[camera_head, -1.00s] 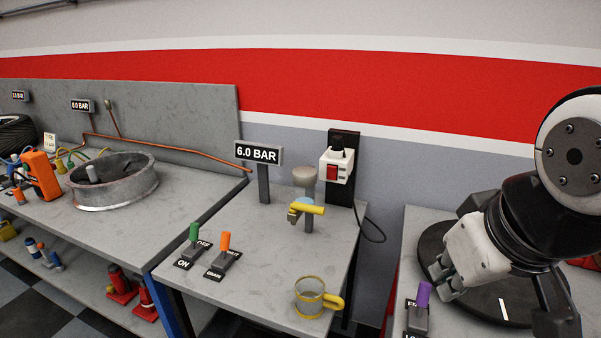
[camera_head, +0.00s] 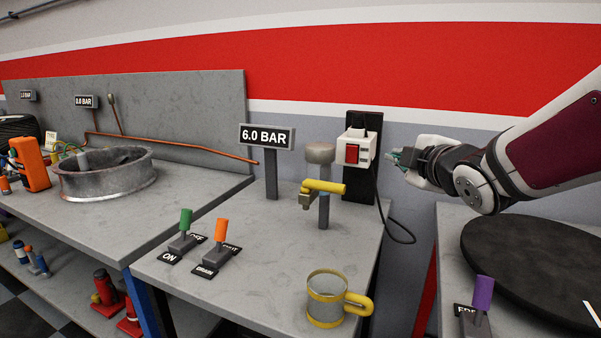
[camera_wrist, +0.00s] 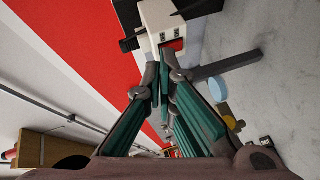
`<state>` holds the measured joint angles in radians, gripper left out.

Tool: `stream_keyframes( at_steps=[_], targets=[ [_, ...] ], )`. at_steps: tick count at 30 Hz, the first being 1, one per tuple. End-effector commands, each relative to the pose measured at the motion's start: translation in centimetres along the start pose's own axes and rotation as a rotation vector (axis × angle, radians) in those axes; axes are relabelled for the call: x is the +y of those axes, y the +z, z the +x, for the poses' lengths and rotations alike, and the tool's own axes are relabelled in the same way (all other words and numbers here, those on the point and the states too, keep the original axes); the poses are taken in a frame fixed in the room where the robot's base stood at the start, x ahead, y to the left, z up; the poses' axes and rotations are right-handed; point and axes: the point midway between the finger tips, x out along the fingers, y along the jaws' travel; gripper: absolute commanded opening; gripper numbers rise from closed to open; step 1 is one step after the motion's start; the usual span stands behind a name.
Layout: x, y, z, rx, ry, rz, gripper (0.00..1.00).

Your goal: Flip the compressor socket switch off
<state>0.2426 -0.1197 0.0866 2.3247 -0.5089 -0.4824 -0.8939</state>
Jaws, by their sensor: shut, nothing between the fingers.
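The compressor socket (camera_head: 357,147) is a white box on a black upright board behind the middle table, with a red rocker switch (camera_head: 352,154) on its front. In the wrist view the socket (camera_wrist: 164,17) is ahead of the fingertips, and a strip of the red switch (camera_wrist: 174,46) shows just beyond them. My gripper (camera_head: 393,157) is to the right of the socket in the head view, with a small gap between them. In the wrist view my gripper (camera_wrist: 159,80) has its fingers together and empty. I cannot tell which way the rocker is tipped.
A 6.0 BAR sign (camera_head: 266,137) and a yellow-handled tap (camera_head: 322,188) stand left of and below the socket. A black cable (camera_head: 398,232) hangs from the socket. A yellow-rimmed mug (camera_head: 326,300), a green lever (camera_head: 186,221) and an orange lever (camera_head: 221,231) are on the table.

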Motion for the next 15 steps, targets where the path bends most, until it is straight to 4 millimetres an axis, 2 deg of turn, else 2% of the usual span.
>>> stream_keyframes(
  at_steps=[1, 6, 9, 15],
  targets=[
    [-1.4, 0.2, 1.5, 0.034, 0.023, -0.045, 0.0],
    [-3.0, -0.6, 4.5, 0.161, 0.127, -0.201, 0.0],
    [-3.8, -1.0, 5.5, 0.22, 0.181, -0.268, 0.0],
    [-4.6, -1.5, 6.3, 0.286, 0.251, -0.34, 0.0]
  ],
)
